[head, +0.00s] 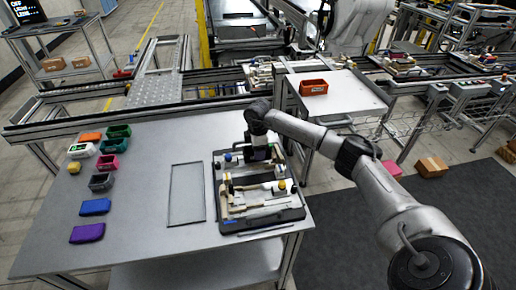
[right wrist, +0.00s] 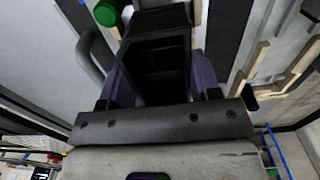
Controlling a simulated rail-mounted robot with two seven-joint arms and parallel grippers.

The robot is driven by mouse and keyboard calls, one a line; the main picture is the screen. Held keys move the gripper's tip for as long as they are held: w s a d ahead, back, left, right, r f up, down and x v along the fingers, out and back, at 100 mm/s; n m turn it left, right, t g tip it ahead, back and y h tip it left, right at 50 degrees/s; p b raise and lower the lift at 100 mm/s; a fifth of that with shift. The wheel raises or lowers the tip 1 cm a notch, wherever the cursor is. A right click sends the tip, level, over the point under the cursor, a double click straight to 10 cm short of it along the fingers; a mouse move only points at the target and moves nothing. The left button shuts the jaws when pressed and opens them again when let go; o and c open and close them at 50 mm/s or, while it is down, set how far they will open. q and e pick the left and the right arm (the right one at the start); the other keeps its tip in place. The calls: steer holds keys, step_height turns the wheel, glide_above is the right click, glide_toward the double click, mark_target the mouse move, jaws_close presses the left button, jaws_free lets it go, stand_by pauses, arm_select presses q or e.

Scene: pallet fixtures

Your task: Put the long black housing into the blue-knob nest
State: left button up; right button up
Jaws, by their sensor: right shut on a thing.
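My right gripper (head: 260,153) is low over the back part of the dark pallet fixture (head: 262,222). In the right wrist view its purple fingers are shut on the long black housing (right wrist: 152,65), an open box with dark inner walls. In the head view the gripper mostly hides the housing. A blue knob (head: 228,157) stands just left of the gripper at the back nest. I cannot tell whether the housing touches the nest floor. A green knob (right wrist: 106,13) shows beside the housing in the right wrist view. My left gripper is not in view.
A yellow knob (head: 281,185) and pale clamp parts stand on the nearer half of the fixture. An empty rectangular outline (head: 187,194) lies to its left. Several coloured parts, including a purple block (head: 87,233), lie at the table's left. A red bin (head: 313,87) is on another table.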

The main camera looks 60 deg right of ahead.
stand_by(0.3)
steer(key=shift+s+d+p, duration=0.15)
steer(key=shift+p, duration=0.25)
stand_by(0.4)
steer(key=shift+f, duration=0.3)
steer(key=shift+f, duration=0.35)
steer(key=shift+f+b, duration=0.3)
steer(key=shift+f, duration=0.05)
steer(key=o, duration=1.1)
steer(key=shift+c, duration=0.2)
